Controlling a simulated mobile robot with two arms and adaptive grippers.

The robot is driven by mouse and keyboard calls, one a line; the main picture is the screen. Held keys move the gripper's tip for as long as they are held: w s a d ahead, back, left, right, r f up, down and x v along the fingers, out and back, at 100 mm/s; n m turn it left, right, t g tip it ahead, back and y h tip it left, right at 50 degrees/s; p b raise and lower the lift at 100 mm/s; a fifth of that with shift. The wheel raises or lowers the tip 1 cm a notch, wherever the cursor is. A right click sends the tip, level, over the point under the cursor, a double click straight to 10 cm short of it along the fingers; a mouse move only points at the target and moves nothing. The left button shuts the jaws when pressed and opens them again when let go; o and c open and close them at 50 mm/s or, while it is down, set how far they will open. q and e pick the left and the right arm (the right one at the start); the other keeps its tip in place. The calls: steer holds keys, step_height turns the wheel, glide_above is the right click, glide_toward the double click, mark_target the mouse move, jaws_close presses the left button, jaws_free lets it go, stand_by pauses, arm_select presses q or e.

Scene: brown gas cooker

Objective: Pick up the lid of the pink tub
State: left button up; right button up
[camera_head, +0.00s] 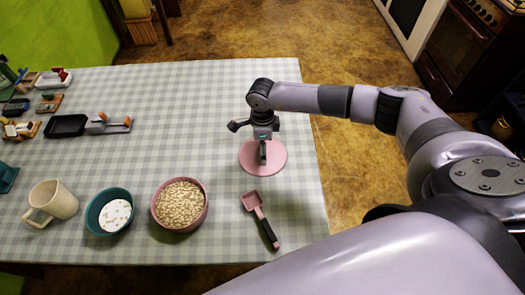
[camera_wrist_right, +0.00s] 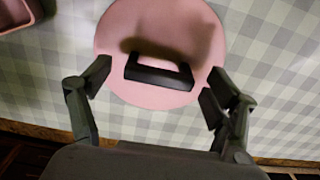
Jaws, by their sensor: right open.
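The round pink lid (camera_head: 275,162) lies flat on the checked tablecloth near the table's right edge. It also shows in the right wrist view (camera_wrist_right: 180,30), with a dark bar handle (camera_wrist_right: 160,74) across its top. My right gripper (camera_head: 262,148) points down over the lid and hides part of it. In the right wrist view its fingers (camera_wrist_right: 158,78) are spread wide on either side of the handle, with nothing gripped. The pink tub (camera_head: 180,206), full of pale flakes, stands lidless to the lower left of the lid. My left gripper is out of view.
A pink scoop with a dark handle (camera_head: 259,217) lies just below the lid. A teal bowl (camera_head: 108,212) and a cream mug (camera_head: 52,201) stand left of the tub. A black tray (camera_head: 66,126) and small items sit far left. The table's back middle is clear.

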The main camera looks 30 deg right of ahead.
steer(key=shift+f, duration=0.6)
steer(key=shift+c, duration=0.6)
steer(key=c, duration=0.9)
steer(key=shift+r, duration=0.1)
